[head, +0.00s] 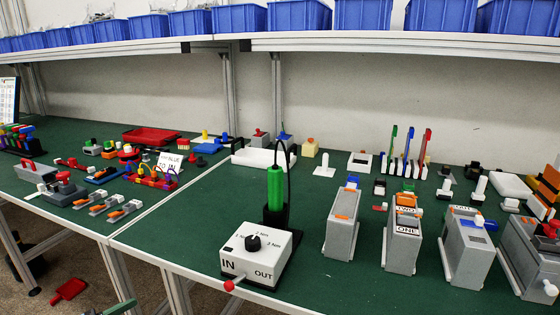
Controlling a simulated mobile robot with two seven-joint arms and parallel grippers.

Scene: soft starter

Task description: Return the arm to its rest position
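Neither of my grippers shows in the head view, and I cannot make out any part of either arm. A white box marked IN and OUT (255,258) with a black dial stands at the front edge of the green bench. A green cylindrical tool (275,187) stands upright in a black holder behind it, with a black cable curving over its top. Several grey housings (403,240) stand in a row to the right, one labelled ONE and TWO. Nothing in view is held.
Several blue bins (300,14) line the shelf (400,43) above. Small coloured parts and a red tray (151,136) lie on the left bench. A red object (68,291) lies on the floor. The green surface left of the white box (190,230) is clear.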

